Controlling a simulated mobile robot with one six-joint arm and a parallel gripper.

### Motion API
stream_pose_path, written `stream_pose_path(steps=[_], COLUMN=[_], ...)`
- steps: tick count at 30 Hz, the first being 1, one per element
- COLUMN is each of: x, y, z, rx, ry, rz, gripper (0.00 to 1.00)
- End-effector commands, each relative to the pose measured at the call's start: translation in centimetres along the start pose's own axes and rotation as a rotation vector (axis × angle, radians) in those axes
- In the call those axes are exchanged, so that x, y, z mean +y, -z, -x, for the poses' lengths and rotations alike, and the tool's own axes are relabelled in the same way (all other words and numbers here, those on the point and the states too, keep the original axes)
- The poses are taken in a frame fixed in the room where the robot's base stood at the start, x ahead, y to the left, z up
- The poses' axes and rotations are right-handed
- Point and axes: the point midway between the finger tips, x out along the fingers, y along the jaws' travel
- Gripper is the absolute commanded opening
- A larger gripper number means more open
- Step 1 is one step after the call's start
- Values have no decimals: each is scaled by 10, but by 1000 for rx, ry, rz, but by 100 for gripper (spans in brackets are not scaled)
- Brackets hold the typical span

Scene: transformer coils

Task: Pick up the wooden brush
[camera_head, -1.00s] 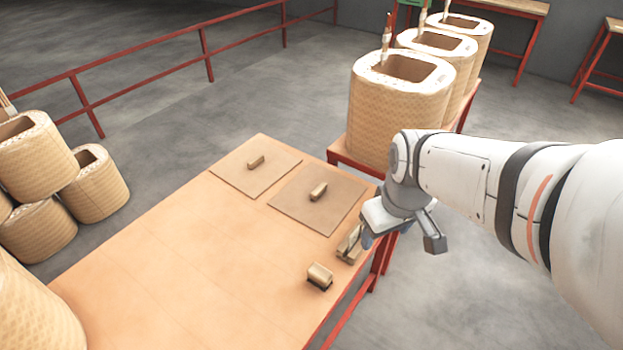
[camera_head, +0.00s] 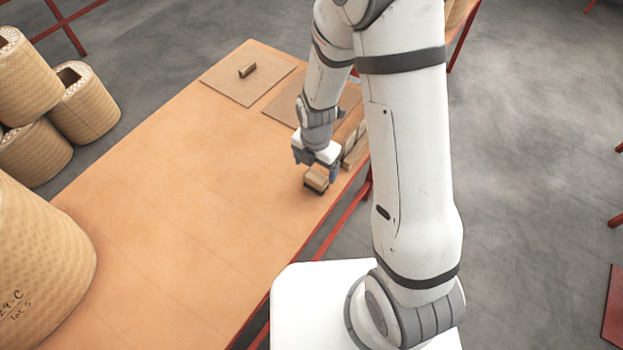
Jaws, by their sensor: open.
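The wooden brush (camera_head: 316,180) is a small block with a light wooden top and a dark underside. It rests on the orange-tan table (camera_head: 190,200) near its right edge. My gripper (camera_head: 317,172) points down at the brush, with its grey fingers to the left and right of the block. The jaws are open. The fingers partly cover the far side of the brush, and I cannot tell whether they touch it.
Wooden blocks (camera_head: 355,148) stand close behind the gripper at the table's right edge. Two brown mats lie farther back; a small block sits on the left mat (camera_head: 225,84). Coils (camera_head: 82,105) stand at left. The table's middle is clear.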

Motion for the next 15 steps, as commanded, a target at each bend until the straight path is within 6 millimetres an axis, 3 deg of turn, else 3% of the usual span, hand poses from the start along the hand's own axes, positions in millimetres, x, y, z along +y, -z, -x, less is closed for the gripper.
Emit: stream_pose_path(steps=[15], x=[-4], y=[1], z=[-61], rx=[2], ry=[2], rz=[-6], gripper=[85])
